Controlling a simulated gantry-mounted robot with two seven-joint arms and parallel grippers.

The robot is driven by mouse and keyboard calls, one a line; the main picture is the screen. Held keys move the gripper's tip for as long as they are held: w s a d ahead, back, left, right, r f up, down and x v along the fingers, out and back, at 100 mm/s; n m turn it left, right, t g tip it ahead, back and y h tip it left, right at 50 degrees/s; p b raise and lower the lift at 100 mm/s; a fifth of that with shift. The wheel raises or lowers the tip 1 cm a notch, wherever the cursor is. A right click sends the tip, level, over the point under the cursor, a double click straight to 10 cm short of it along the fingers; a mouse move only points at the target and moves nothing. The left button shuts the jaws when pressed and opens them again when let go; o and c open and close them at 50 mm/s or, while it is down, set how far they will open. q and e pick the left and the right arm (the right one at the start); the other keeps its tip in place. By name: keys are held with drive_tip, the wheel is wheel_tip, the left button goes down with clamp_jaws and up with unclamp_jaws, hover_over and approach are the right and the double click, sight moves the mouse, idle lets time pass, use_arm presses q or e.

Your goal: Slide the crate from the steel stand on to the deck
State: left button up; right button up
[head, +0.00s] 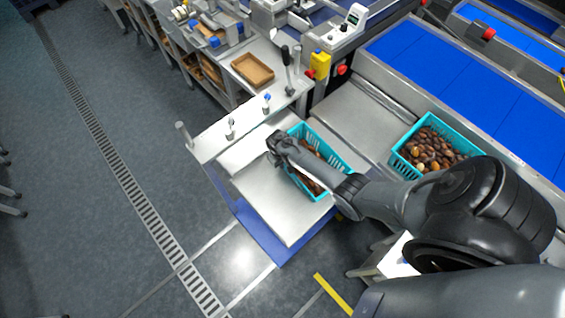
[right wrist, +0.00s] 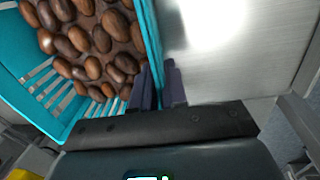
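A teal crate (head: 335,158) of brown dates sits at the right part of a bright steel plate (head: 262,196) on a blue base, in the middle of the head view. I cannot tell which surface is the stand and which the deck. My right gripper (head: 278,143) is at the crate's left wall, and my forearm hides part of the crate. In the right wrist view the crate (right wrist: 155,35) fills the upper left. The fingers of the right gripper (right wrist: 160,88) straddle its wall closely and look shut on it. My left gripper is not in view.
A second teal crate (head: 463,136) with dates stands at the right beside the blue conveyor (head: 460,85). A grey steel surface (head: 345,118) lies between the crates. A bench with a brown tray (head: 253,69) and a lever is behind. The plate's left part is clear.

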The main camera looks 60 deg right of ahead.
drive_tip(key=o, duration=0.4)
drive_tip(key=shift+w, duration=0.1)
drive_tip(key=shift+o, duration=0.2)
drive_tip(key=shift+r, duration=0.1)
drive_tip(key=shift+r, duration=0.3)
wheel_tip(320, 180, up, 10)
drive_tip(key=a+p, duration=0.1)
drive_tip(key=shift+p, duration=0.4)
drive_tip(key=shift+w+a, duration=0.1)
